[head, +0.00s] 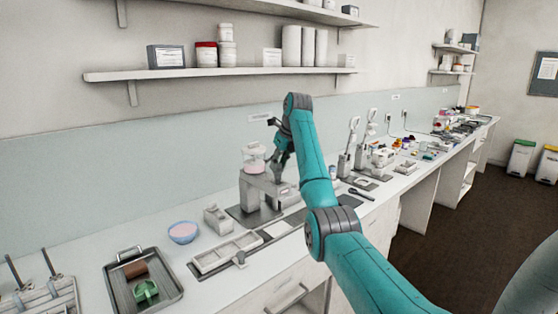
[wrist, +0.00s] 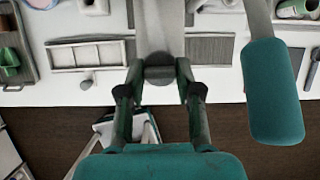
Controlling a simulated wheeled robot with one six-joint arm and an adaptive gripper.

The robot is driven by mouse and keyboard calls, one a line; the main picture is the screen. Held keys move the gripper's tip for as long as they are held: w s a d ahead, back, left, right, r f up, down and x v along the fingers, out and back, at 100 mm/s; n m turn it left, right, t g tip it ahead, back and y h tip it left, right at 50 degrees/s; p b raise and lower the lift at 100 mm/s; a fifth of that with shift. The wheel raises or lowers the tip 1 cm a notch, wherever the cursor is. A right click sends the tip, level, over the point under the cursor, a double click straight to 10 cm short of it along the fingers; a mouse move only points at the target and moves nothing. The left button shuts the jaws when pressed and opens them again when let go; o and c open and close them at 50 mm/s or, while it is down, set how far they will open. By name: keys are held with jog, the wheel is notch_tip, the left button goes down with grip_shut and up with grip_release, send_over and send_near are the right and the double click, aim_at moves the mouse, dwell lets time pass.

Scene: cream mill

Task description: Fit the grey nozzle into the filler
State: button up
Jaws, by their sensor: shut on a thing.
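The filler (head: 252,190) stands on the bench in the head view, a pale machine on a grey base with a clear hopper (head: 253,158) holding pink cream. My gripper (head: 277,165) hangs just right of the hopper, above the filler's body; it also shows in the wrist view (wrist: 158,78). Its fingers are closed on a grey, rounded piece, which I take to be the grey nozzle (wrist: 160,72). The nozzle is too small to make out in the head view. I cannot tell whether it touches the filler, and its seat is hidden.
A pink-filled bowl (head: 183,232), a pale compartment tray (head: 226,251) and a dark tray (head: 165,262) with green and brown items lie left of the filler. Stands with upright levers (head: 352,140) are at the right. Shelves (head: 230,72) hang above the bench.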

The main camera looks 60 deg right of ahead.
aim_at(280, 170)
jog(key=shift+f, duration=1.95)
jog(key=shift+f, duration=0.1)
jog(key=o, duration=1.1)
jog(key=shift+c, duration=0.2)
jog(key=shift+r, duration=3)
